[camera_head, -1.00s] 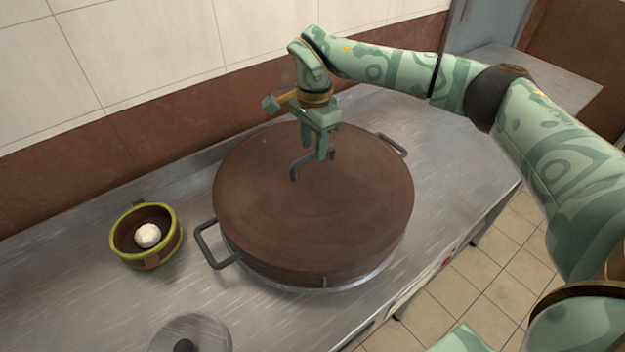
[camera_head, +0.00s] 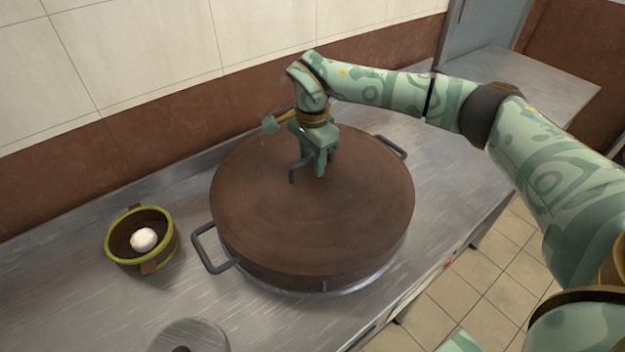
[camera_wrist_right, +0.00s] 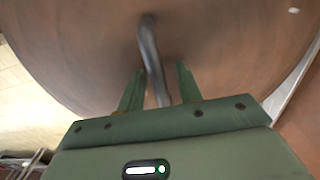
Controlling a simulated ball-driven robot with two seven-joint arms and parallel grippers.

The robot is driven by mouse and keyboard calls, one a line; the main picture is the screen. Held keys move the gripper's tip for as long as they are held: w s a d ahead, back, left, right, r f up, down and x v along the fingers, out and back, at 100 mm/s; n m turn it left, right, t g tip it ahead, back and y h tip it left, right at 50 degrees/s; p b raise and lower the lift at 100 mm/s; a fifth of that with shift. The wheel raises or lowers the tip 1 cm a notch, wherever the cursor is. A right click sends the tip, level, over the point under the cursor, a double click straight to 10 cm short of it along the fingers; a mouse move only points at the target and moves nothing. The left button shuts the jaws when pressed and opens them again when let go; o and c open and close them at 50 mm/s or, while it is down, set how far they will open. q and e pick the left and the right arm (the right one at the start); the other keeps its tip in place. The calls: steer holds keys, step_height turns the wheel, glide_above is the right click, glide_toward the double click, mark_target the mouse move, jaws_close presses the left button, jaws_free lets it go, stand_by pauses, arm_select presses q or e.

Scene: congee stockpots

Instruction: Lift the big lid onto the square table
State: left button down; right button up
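The big lid (camera_head: 290,220) is a wide round brown disc covering a large stockpot on the metal counter. A dark bar handle (camera_head: 296,170) stands up from its middle; it also shows in the right wrist view (camera_wrist_right: 151,50). My right gripper (camera_head: 318,166) is down at this handle. In the right wrist view its two green fingers (camera_wrist_right: 158,85) stand on either side of the bar, with gaps visible, so it is open around the handle. My left gripper is not in view. I cannot tell for certain which surface is the square table.
Dark side handles (camera_head: 213,250) stick out from the pot. A green-rimmed pot (camera_head: 112,245) with a white ball (camera_head: 143,239) inside stands to the left. A small grey lid (camera_head: 190,335) lies at the front. A bare metal surface (camera_head: 540,75) extends at the back right.

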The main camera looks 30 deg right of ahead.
jaws_close()
stand_by(1.4)
